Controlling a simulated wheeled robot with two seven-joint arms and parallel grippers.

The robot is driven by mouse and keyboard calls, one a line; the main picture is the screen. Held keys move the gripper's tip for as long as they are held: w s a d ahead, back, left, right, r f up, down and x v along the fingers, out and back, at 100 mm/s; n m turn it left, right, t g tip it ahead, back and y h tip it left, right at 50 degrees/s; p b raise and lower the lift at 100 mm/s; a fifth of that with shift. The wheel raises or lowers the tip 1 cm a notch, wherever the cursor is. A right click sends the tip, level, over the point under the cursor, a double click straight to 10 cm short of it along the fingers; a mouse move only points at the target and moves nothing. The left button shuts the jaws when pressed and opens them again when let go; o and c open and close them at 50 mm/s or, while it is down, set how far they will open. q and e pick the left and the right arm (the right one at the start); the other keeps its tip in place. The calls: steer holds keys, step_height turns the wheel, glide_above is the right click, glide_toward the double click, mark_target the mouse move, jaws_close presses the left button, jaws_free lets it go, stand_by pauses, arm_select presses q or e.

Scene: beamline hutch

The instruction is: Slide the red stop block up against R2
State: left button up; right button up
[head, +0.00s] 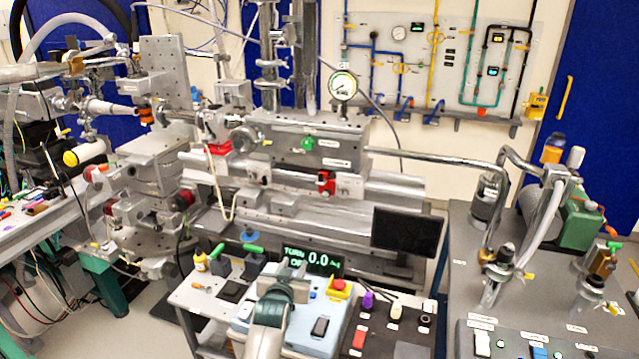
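A small red block (326,183) sits on the front of the long grey rail assembly (390,190), below the green knob. I take it to be the stop block. White labels show along the rail, but their print is too small to read, so I cannot tell which is R2. My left gripper (284,284) is low in the middle of the head view, over the control bench and well in front of and below the red block. It does not touch the block. Its fingers are not clear enough to tell open from shut. My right gripper is not in view.
The control bench (193,309) holds buttons, switches and a lit readout (313,258). A dark screen (407,231) stands in front of the rail at right. A grey table (463,262) with pumps and pipes is at right. Stacked stages (150,175) stand at left.

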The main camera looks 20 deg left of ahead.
arm_select(q)
steer(key=w+d+r+t, duration=0.1)
steer(key=w+r+t, duration=0.2)
steer(key=w+r, duration=0.8)
steer(key=shift+w+d+r+n+y, duration=0.3)
steer(key=shift+w+d+r+n, duration=0.1)
steer(key=shift+w, duration=0.05)
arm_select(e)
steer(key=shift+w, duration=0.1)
